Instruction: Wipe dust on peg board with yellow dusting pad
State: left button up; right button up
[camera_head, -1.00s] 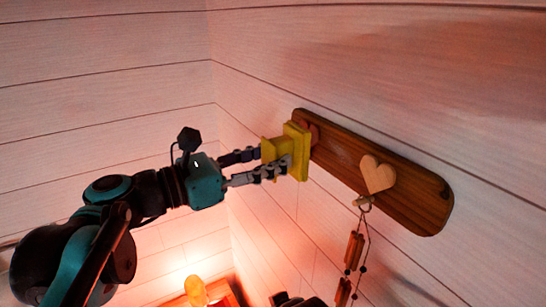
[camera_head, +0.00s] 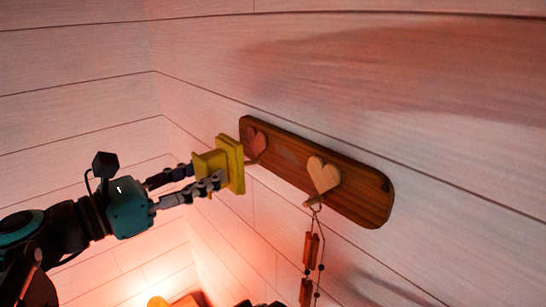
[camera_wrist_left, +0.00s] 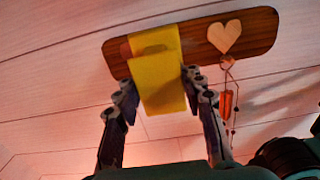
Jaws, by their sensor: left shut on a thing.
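The peg board (camera_head: 352,190) is a dark brown wooden plank on the white wall, tilted down to the right in the head view. It carries a reddish heart (camera_head: 256,142) at its left end and a pale heart (camera_head: 323,174) further right. A faint greyish patch (camera_head: 287,156) between the hearts may be dust. My left gripper (camera_head: 207,174) is shut on the yellow dusting pad (camera_head: 236,165), its face toward the board's left end. I cannot tell whether they touch. In the left wrist view the pad (camera_wrist_left: 160,78) hides part of the board (camera_wrist_left: 264,28). My right gripper is not recognizable.
A string of wooden pieces (camera_head: 311,248) hangs from the peg below the pale heart. A lit lamp (camera_head: 158,302) glows low at the bottom. The wall right of the board is bare. Wall corner lies to the left.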

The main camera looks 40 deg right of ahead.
pick_arm(q)
jog(key=shift+d, duration=0.15)
jog(key=shift+w+d, duration=0.15)
jog(key=shift+d, duration=1.55)
jog(key=shift+w+d, duration=0.1)
jog(key=shift+d, duration=1.6)
jog(key=shift+w+d, duration=0.1)
jog(key=shift+d, duration=0.95)
